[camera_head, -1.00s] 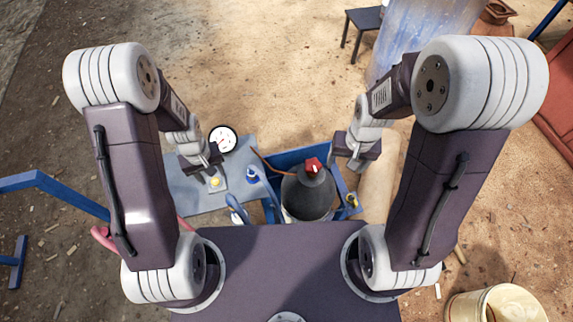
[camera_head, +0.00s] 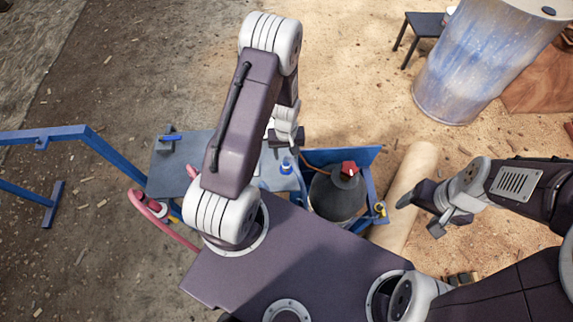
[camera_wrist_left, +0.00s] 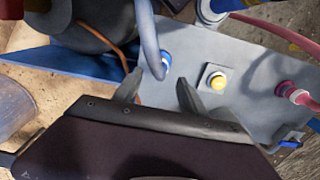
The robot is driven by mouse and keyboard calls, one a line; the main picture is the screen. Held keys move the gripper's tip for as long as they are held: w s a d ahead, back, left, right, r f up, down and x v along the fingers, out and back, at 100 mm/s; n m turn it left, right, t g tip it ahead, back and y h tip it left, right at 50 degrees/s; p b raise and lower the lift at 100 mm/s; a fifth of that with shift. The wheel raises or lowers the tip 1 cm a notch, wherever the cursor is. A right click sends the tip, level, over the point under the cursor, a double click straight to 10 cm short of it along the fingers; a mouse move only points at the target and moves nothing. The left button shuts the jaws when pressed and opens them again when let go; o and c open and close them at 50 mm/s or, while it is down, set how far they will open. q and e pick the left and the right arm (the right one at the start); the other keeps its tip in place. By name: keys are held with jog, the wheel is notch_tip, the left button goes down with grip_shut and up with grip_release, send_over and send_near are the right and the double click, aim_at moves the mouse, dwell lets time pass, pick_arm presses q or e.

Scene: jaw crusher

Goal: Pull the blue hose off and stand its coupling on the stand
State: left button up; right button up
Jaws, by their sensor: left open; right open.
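In the left wrist view the blue hose (camera_wrist_left: 148,38) runs down in front of my left gripper (camera_wrist_left: 158,92), whose two fingers are open and empty. In the head view a blue coupling (camera_head: 287,166) shows on the plate (camera_head: 168,174), right of my left arm, which hides the gripper's fingers. My right gripper (camera_head: 418,212) is open and empty, off to the right. I cannot tell which part is the stand.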

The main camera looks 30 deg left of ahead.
aim_at(286, 161)
pick_arm(q)
notch_tip(286, 161, down, 9)
jog(key=b, duration=0.6)
jog(key=shift+r+b, duration=0.15)
jog(key=shift+b, duration=0.15)
jog(key=shift+r, duration=0.1)
dwell(0.5)
grip_shut()
dwell(1.3)
jog(key=shift+r+p, duration=0.15)
jog(key=shift+p, duration=0.25)
jog(key=shift+r+p, duration=2.6)
jog(key=shift+r, duration=0.3)
